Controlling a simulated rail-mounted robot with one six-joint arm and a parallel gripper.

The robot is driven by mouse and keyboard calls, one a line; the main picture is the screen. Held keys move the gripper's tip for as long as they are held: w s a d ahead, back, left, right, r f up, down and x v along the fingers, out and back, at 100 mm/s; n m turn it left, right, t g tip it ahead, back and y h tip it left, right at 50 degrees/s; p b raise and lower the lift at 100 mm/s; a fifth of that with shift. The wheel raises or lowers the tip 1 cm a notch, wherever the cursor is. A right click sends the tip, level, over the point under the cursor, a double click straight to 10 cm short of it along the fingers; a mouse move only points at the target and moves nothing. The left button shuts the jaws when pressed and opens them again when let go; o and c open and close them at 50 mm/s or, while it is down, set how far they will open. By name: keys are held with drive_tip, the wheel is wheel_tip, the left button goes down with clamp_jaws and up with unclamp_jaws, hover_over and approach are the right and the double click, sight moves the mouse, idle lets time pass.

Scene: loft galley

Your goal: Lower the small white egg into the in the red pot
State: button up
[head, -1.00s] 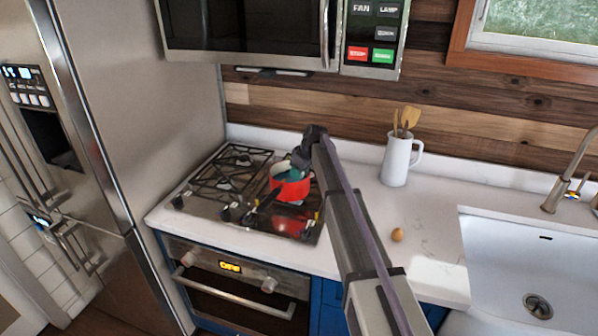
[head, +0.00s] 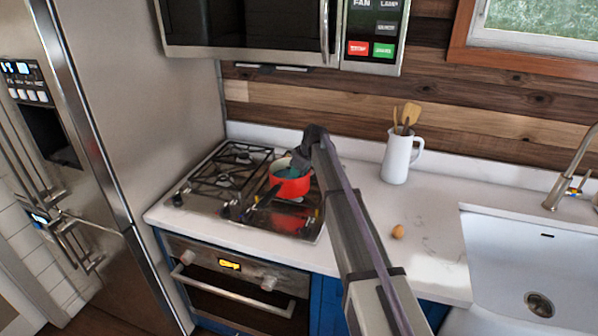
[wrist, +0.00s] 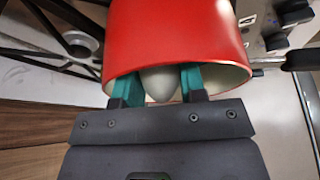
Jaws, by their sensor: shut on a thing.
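The red pot (head: 291,187) stands on the front right of the stove, with its dark handle pointing toward the front left. My gripper (head: 287,174) reaches down into the pot's mouth from the back right. In the wrist view, the pot (wrist: 175,35) fills the upper part, and the teal fingers of my gripper (wrist: 159,84) are inside its rim. The small white egg (wrist: 158,83) is held between these fingers, within the pot's opening. Its far end and the pot's bottom are hidden, so I cannot tell whether the egg touches the bottom.
A brown egg (head: 398,231) lies on the white counter (head: 415,205) right of the stove. A white pitcher (head: 396,160) with wooden utensils stands at the back. The sink (head: 520,250) is at right. A microwave (head: 250,30) hangs above the stove.

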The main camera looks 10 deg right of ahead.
drive_tip(key=shift+f, duration=0.25)
drive_tip(key=o, duration=1)
drive_tip(key=p+v, duration=1)
drive_tip(key=v, duration=0.1)
drive_tip(key=s+f+m+g+h+b, duration=0.1)
drive_tip(key=s+f+m+b, duration=0.2)
drive_tip(key=s, duration=1.1)
drive_tip(key=s+a+f+m+g+h+b, duration=0.1)
drive_tip(key=s+f+m+b, duration=0.1)
drive_tip(key=s, duration=1.2)
drive_tip(key=s+a+f+m+g+h+b, duration=0.1)
drive_tip(key=s+f+m+b, duration=0.2)
drive_tip(key=s, duration=1.1)
drive_tip(key=shift+f+m+b, duration=0.35)
drive_tip(key=shift+f+m, duration=0.05)
drive_tip(key=shift+f, duration=0.55)
